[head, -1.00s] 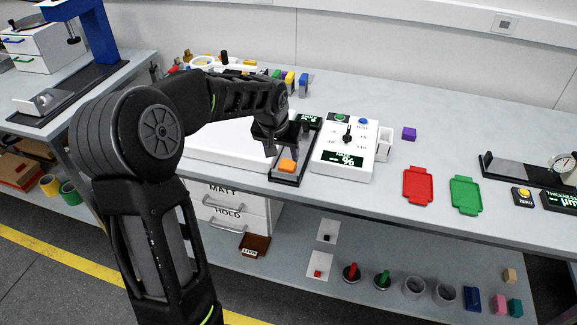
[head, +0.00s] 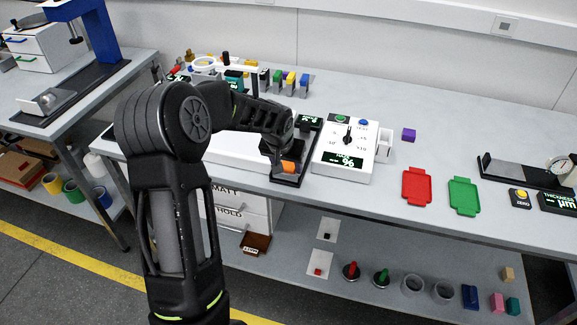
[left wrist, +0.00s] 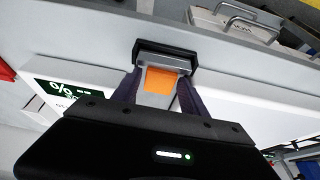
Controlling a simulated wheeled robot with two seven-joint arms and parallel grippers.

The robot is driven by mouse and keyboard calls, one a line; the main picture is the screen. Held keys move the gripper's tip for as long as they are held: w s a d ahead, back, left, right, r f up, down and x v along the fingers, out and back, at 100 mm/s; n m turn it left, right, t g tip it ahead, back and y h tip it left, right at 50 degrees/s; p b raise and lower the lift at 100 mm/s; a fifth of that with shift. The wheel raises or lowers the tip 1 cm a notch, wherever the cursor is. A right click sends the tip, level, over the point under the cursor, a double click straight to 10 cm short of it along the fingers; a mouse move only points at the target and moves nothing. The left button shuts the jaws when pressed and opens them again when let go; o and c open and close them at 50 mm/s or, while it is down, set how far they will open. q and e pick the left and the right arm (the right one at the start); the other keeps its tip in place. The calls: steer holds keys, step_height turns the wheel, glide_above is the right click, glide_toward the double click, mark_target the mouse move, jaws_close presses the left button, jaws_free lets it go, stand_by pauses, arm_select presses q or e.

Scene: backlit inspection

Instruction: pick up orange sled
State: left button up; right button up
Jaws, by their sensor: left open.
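The orange sled (head: 288,167) is a small orange block on a black track at the front of the bench. In the left wrist view the sled (left wrist: 160,82) shows between the two dark fingers of my left gripper (left wrist: 156,88). The fingers are open, one on each side of it; whether either touches it I cannot tell. In the head view my left gripper (head: 284,160) is low at the sled and hides part of it. My right gripper is not in view.
A white control box (head: 345,149) with a knob and display stands close to the right of the track. Red (head: 417,186) and green (head: 463,195) trays lie further right. A white panel is left of the track. Bench between box and trays is mostly clear.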

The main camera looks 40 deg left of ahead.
mark_target(287, 167)
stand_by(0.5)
arm_select(q)
jaws_close()
stand_by(0.3)
steer(key=shift+r, duration=0.1)
step_height(287, 167, up, 10)
steer(key=b, duration=0.1)
steer(key=shift+b, duration=0.35)
stand_by(0.5)
